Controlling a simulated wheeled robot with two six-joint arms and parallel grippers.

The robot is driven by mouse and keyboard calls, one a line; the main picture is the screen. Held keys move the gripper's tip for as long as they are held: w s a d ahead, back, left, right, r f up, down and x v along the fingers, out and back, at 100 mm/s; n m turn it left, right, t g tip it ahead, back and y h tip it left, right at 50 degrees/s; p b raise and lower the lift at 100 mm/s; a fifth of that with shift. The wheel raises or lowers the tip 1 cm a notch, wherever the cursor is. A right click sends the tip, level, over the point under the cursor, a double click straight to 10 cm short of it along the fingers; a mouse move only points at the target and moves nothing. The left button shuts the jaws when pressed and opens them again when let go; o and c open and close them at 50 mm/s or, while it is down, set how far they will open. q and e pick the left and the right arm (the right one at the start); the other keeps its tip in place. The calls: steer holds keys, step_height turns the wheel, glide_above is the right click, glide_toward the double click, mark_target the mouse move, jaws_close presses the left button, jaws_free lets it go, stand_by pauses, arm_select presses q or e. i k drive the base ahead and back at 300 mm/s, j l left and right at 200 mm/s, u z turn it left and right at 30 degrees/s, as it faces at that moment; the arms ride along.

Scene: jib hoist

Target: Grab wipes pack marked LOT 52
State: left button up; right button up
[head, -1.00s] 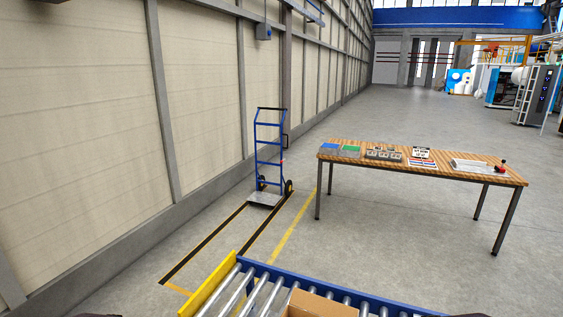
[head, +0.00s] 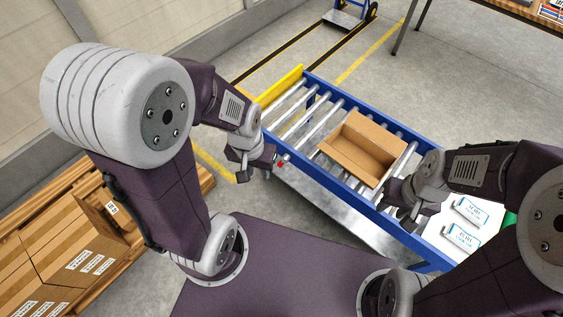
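Two white-and-blue wipes packs lie on a white surface at the right in the head view, an upper one (head: 470,211) and a lower one (head: 461,236). Each has dark print, too small for me to read a lot number surely. My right gripper (head: 398,208) is left of the packs, near the conveyor's front edge, apart from them; its fingers look spread and empty. My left gripper (head: 258,168) is further left, near the conveyor's front edge, and also looks open and empty. My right arm hides part of the area right of the packs.
An open, empty-looking cardboard box (head: 358,150) sits on the blue-framed roller conveyor (head: 310,118), which has a yellow end plate (head: 280,86). Closed cartons (head: 62,245) stand on a wooden pallet at the left. A hand truck (head: 350,14) and a wooden table (head: 545,12) stand further back.

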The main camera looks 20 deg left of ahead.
mark_target(453, 232)
steer(key=z, duration=1.8)
steer(key=i+u, duration=0.25)
steer(key=u, duration=0.15)
steer(key=i+u, duration=0.25)
steer(key=u, duration=0.2)
steer(key=i+l+u, duration=0.2)
steer(key=u, duration=0.2)
